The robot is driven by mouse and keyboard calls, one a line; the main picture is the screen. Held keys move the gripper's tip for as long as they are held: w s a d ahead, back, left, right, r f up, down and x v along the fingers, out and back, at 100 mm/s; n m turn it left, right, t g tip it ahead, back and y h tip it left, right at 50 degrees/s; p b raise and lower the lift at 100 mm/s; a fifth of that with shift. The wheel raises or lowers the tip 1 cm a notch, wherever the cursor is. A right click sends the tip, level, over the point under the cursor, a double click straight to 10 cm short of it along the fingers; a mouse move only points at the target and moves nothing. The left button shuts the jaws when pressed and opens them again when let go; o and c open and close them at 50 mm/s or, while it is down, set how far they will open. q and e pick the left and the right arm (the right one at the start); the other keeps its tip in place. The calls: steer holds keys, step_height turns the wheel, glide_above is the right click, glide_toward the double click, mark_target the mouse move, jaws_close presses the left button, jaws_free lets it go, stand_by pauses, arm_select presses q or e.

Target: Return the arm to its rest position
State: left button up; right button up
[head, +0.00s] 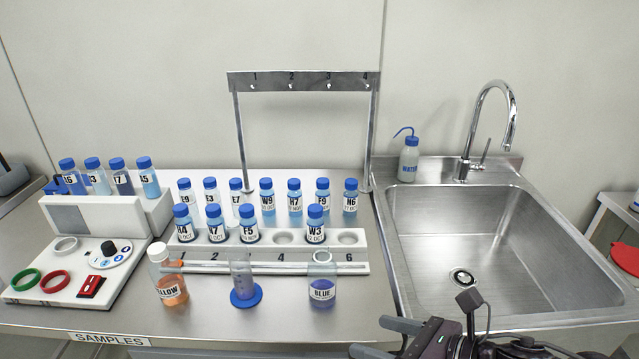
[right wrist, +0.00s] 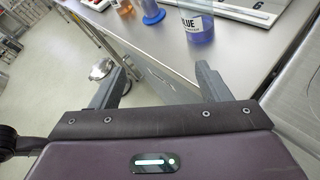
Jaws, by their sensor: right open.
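My right gripper (head: 386,338) is at the bottom of the head view, in front of the counter edge, left of the sink's front. Its two dark fingers stand apart. In the right wrist view the gripper (right wrist: 160,75) has nothing between its fingers, and the counter's front edge runs behind them. The BLUE bottle (head: 322,280) stands upright on the counter beyond it, and it also shows at the top of the right wrist view (right wrist: 196,22). My left gripper is in neither view.
A white rack (head: 355,258) holds several blue-capped vials. The YELLOW bottle (head: 168,278) and a small cylinder on a blue base (head: 243,284) stand in front. A sample console (head: 85,265) is at left. The sink (head: 500,240) is empty, with a tall faucet (head: 487,125).

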steer(key=w+d+f+m+t+h, duration=0.1)
steer(key=d+f+m+h, duration=0.3)
steer(key=m, duration=0.9)
steer(key=w+d+f+m+t+h, duration=0.1)
steer(key=d+f+m+t+h, duration=0.25)
steer(key=m, duration=0.85)
steer(key=s+d+f+m+g+h, duration=0.1)
steer(key=s+f+m+g+h, duration=0.15)
steer(key=s+m+g, duration=0.4)
steer(key=s+d+f+m+g+h, duration=0.15)
steer(key=s+f+m, duration=0.25)
steer(key=m, duration=0.6)
step_height(320, 180, down, 29)
steer(key=s+g, duration=0.2)
steer(key=s+d+f+g, duration=0.1)
steer(key=s+d+f, duration=0.2)
steer(key=s+f, duration=1.6)
steer(key=shift+s+d+f, duration=0.2)
steer(key=shift+s+f, duration=0.05)
steer(key=shift+s, duration=0.35)
